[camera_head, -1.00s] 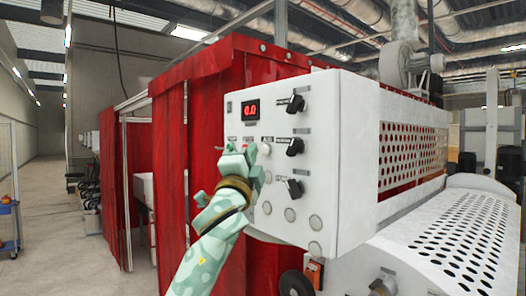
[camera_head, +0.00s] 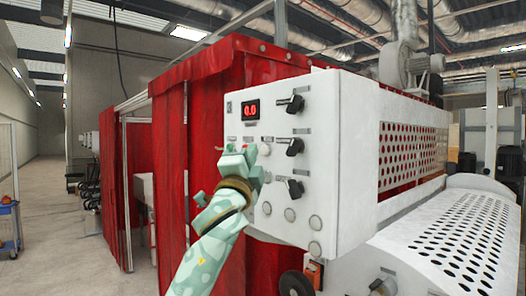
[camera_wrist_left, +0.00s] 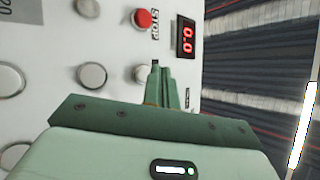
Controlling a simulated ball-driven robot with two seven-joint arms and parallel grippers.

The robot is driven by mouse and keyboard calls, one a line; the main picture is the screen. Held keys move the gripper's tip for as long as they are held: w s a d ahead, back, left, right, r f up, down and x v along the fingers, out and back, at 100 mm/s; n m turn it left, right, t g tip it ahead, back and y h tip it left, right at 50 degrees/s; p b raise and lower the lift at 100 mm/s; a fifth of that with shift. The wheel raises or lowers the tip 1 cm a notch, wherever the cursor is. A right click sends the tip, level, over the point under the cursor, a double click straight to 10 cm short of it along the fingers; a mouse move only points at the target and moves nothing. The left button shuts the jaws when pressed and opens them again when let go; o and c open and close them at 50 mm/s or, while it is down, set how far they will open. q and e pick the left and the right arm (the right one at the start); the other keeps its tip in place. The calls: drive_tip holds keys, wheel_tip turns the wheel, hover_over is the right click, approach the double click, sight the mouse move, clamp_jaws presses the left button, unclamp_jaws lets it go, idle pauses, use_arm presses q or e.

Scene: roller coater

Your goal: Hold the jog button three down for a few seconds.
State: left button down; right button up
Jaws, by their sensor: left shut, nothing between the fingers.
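The white control panel (camera_head: 335,150) fills the middle of the head view, with several round pale buttons on its face. One pale button (camera_head: 290,214) sits in the lower row. I cannot read which button is jog three. My left gripper (camera_head: 250,151) is shut and empty, in front of the panel's left part, and hides some of its controls. In the left wrist view its fingertips (camera_wrist_left: 156,66) point at the panel beside a grey button (camera_wrist_left: 141,74). Whether they touch the panel is unclear. My right gripper is not in view.
The panel carries a red 0.0 display (camera_head: 251,110) and three black knobs, one at the top (camera_head: 295,103). A red stop button (camera_wrist_left: 142,18) is near the fingers in the wrist view. A red curtain (camera_head: 200,140) hangs left; a perforated white cover (camera_head: 465,240) is at lower right.

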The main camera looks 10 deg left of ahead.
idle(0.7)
use_arm(q)
drive_tip(key=shift+w+d, duration=0.3)
drive_tip(key=shift+w, duration=0.05)
drive_tip(key=shift+w+d, duration=0.25)
drive_tip(key=shift+w, duration=0.1)
idle(2.3)
idle(3.0)
drive_tip(key=shift+s+a+p, duration=0.5)
drive_tip(key=shift+s+p, duration=0.05)
drive_tip(key=shift+s, duration=0.15)
drive_tip(key=shift+s+a+p, duration=0.6)
drive_tip(key=shift+s+a, duration=0.2)
drive_tip(key=shift+s, duration=0.2)
drive_tip(key=shift+s+a+p, duration=0.6)
drive_tip(key=shift+s+a, duration=0.15)
drive_tip(key=shift+s, duration=0.2)
